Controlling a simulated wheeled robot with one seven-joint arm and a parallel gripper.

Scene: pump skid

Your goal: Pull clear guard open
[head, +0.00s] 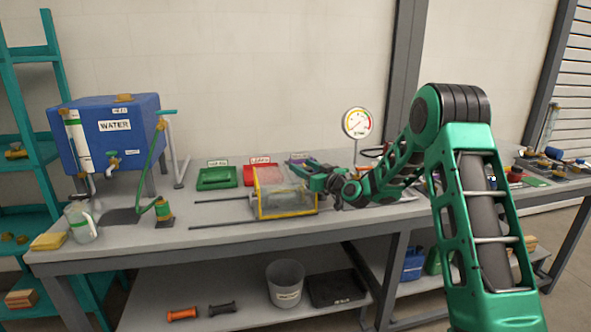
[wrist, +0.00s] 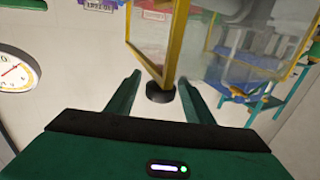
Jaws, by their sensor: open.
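The clear guard (head: 286,200) is a see-through box with a yellow frame on the bench, and a grey pump part shows dimly through it. In the wrist view the guard's clear panel and yellow frame (wrist: 181,40) fill the upper middle and right. A dark round knob (wrist: 160,92) sits at the frame's lower corner. My gripper (wrist: 160,82) is open, with one finger on each side of the knob; I cannot tell whether they touch it. In the head view my gripper (head: 308,170) is at the guard's upper right edge, and the knob is hidden.
Two dark rails (head: 245,224) run along the bench by the guard. Green (head: 217,178) and red (head: 262,173) trays stand behind it. A pressure gauge (head: 356,123) rises to the right, near my arm. A blue water tank (head: 110,130) stands left. Bench front is clear.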

